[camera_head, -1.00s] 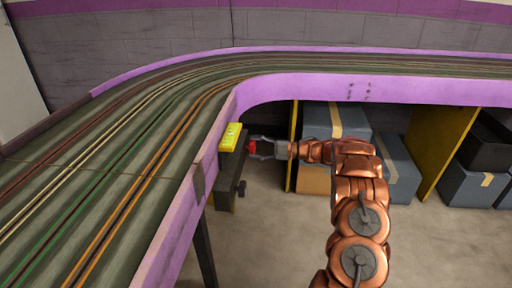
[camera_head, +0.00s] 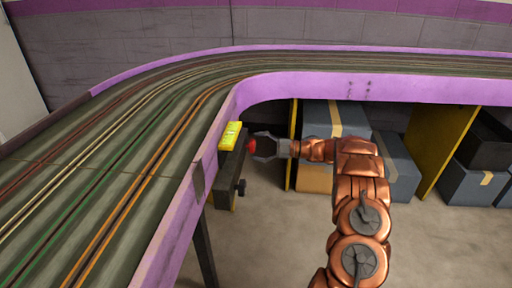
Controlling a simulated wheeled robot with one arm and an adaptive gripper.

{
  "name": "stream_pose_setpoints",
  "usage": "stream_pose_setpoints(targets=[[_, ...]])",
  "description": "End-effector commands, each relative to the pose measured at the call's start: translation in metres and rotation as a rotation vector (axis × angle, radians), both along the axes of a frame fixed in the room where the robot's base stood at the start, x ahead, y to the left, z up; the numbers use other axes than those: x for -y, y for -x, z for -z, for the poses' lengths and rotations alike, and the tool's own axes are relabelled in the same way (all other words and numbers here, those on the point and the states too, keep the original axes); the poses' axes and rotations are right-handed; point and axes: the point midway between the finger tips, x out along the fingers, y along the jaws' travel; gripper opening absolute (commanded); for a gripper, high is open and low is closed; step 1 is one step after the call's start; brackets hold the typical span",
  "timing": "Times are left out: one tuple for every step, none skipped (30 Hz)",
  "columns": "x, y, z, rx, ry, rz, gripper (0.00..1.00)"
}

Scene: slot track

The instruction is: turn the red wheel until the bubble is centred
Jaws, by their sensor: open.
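The red wheel (camera_head: 251,146) sits on the side of a dark bracket (camera_head: 230,172) under the purple track edge. A yellow level (camera_head: 230,135) lies on top beside it; its bubble is too small to make out. My gripper (camera_head: 258,148) is open, at the right of the wheel, with its fingers pointing left towards it. The fingertips are close to the wheel, and I cannot tell whether they touch it. Part of the wheel's right side is hard to see behind the fingers.
The slot track (camera_head: 110,180) with its purple border curves from left to back right. A small black knob (camera_head: 241,187) juts from the bracket's lower part. Grey boxes (camera_head: 398,170) and yellow panels (camera_head: 444,150) stand under the track. The floor in front is clear.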

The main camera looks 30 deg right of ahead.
Motion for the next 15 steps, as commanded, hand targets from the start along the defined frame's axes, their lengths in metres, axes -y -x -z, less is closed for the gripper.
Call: stream_pose_setpoints(targets=[[0.006, 0.004, 0.000, 0.000, 0.001, 0.003, 0.80], [0.010, 0.007, 0.000, 0.000, 0.001, 0.004, 0.80], [0.016, 0.012, 0.000, 0.001, 0.001, 0.006, 0.80], [0.020, 0.015, 0.000, 0.000, 0.001, 0.007, 0.80], [0.025, 0.019, 0.000, 0.000, 0.001, 0.007, 0.80], [0.031, 0.024, 0.000, 0.001, 0.002, 0.007, 0.80], [0.035, 0.028, 0.000, 0.002, 0.001, 0.007, 0.80], [0.039, 0.032, 0.000, 0.001, 0.000, 0.005, 0.80], [0.045, 0.038, 0.000, 0.001, -0.001, 0.004, 0.80], [0.049, 0.042, 0.001, 0.000, -0.002, 0.003, 0.80], [0.053, 0.045, 0.001, 0.000, -0.002, 0.003, 0.80], [0.058, 0.049, 0.001, 0.000, -0.002, 0.003, 0.80], [0.062, 0.053, 0.001, 0.000, -0.001, 0.004, 0.80], [0.066, 0.056, 0.001, 0.000, 0.000, 0.005, 0.80], [0.070, 0.059, 0.001, 0.000, 0.000, 0.006, 0.80]])
